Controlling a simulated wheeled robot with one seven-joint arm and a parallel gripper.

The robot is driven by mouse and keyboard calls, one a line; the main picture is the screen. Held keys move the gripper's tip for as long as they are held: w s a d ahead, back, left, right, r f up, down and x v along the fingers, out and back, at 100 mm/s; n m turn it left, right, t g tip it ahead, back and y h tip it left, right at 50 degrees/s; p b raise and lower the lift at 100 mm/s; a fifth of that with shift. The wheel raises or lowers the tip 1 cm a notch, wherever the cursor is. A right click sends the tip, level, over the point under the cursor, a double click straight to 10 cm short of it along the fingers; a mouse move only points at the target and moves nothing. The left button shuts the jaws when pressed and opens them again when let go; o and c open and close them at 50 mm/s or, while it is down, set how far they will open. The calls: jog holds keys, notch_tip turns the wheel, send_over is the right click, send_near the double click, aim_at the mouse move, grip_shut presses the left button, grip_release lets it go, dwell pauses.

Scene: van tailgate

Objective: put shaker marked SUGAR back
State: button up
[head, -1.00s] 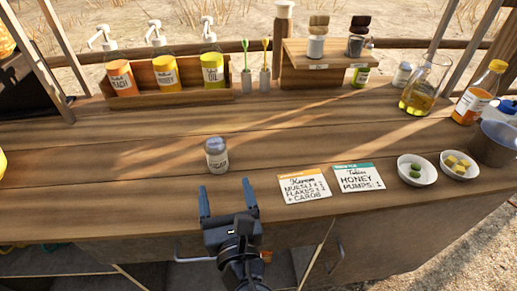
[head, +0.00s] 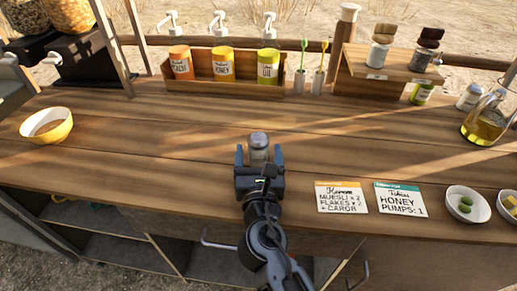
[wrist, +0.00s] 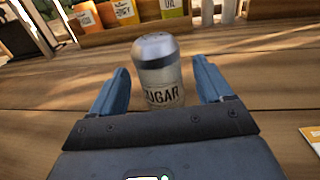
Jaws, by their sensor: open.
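The shaker marked SUGAR (head: 258,146) stands upright on the wooden counter, with a grey metal cap and a clear body. In the wrist view the shaker (wrist: 158,75) sits between the two blue fingers, with a gap on each side. Its label reads SUGAR. My gripper (head: 259,158) is open around the shaker and not visibly touching it; the gripper also shows in the wrist view (wrist: 160,92). The shaker's lower part is hidden by my gripper in the head view.
A wooden rack (head: 222,84) of pump bottles stands at the back. A raised shelf (head: 385,62) at back right holds two shakers. A yellow bowl (head: 47,126) is at left. Two order cards (head: 341,197) and small bowls (head: 467,204) lie to the right. The counter's middle is clear.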

jog(key=shift+w+a, duration=0.15)
jog(key=shift+w, duration=0.85)
jog(key=c, duration=1.2)
